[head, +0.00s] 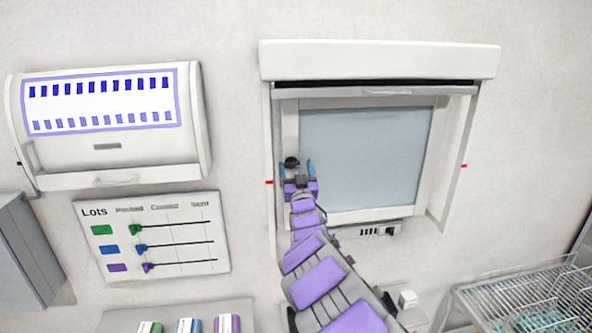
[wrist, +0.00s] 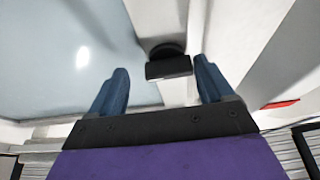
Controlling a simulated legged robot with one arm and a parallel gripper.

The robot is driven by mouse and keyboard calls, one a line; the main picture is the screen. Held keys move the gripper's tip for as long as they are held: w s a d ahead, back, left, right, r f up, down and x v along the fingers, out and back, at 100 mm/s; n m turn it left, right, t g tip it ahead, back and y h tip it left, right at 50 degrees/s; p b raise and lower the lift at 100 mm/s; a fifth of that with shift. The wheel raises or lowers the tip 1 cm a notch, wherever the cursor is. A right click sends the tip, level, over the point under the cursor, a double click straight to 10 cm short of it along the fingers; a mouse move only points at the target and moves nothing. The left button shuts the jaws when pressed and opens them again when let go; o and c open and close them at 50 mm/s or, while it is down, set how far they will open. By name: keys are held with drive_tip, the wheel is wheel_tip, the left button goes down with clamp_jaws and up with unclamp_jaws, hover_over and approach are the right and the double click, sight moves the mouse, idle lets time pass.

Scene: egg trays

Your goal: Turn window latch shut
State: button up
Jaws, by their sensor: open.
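The window (head: 365,155) is a pale blue-grey pane in a white frame on the wall. A dark latch (head: 291,162) sits on the left side of the window frame. In the wrist view the black latch (wrist: 168,62) shows its round base and flat handle. My gripper (head: 298,170) is at the latch. In the wrist view my gripper (wrist: 160,82) is open, with one blue finger on each side of the latch and gaps between. I cannot tell how deep the latch sits between the fingers.
A red mark (head: 269,182) is on the left window jamb, and another red mark (head: 464,166) on the right. A lots board (head: 152,236) and a white cabinet (head: 108,125) are at left. A wire rack (head: 525,300) stands at lower right.

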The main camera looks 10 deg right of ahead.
drive_tip(key=shift+s+r, duration=0.1)
drive_tip(key=shift+c, duration=0.2)
drive_tip(key=shift+a, duration=0.25)
drive_tip(key=shift+c, duration=0.7)
drive_tip(key=shift+a, duration=0.55)
drive_tip(key=c, duration=0.6)
drive_tip(key=shift+d, duration=0.35)
drive_tip(key=shift+c, duration=1.3)
